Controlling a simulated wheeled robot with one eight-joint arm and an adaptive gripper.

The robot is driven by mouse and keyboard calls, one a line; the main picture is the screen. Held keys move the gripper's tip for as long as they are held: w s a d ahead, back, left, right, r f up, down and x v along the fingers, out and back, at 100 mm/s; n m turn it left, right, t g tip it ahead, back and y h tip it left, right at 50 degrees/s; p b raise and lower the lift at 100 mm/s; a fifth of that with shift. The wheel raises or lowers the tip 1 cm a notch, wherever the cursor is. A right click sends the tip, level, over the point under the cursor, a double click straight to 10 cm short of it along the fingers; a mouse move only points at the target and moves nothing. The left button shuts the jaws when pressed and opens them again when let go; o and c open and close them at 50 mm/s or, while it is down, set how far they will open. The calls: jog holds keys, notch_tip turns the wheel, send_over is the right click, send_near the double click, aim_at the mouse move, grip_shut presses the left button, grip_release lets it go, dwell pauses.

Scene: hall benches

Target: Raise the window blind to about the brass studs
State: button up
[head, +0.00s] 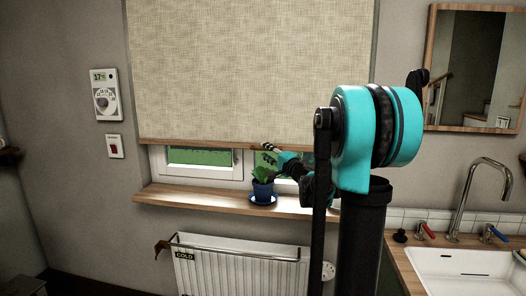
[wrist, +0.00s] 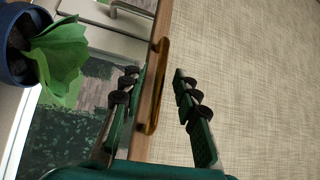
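The beige window blind (head: 250,70) hangs low, its bottom just above the sill and covering most of the window. A wooden bar (head: 195,143) runs along its lower edge. In the wrist view the blind (wrist: 255,80) fills the right side, and a long brass-coloured handle (wrist: 158,85) lies along the wooden bar (wrist: 140,140). My gripper (wrist: 155,74) is open, one finger on each side of the bar and handle; I cannot tell whether it touches them. In the head view my gripper (head: 267,148) is at the blind's lower edge, partly hidden by my arm. I see no brass studs.
A plant in a blue pot (head: 262,190) stands on the wooden sill (head: 190,200) just below my gripper. A white radiator (head: 240,270) is under the sill. A sink (head: 470,270) with a tall tap (head: 470,190) and a mirror (head: 475,70) are at right.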

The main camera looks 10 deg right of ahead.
jog(key=shift+x, duration=1.3)
jog(key=shift+c, duration=0.4)
grip_shut()
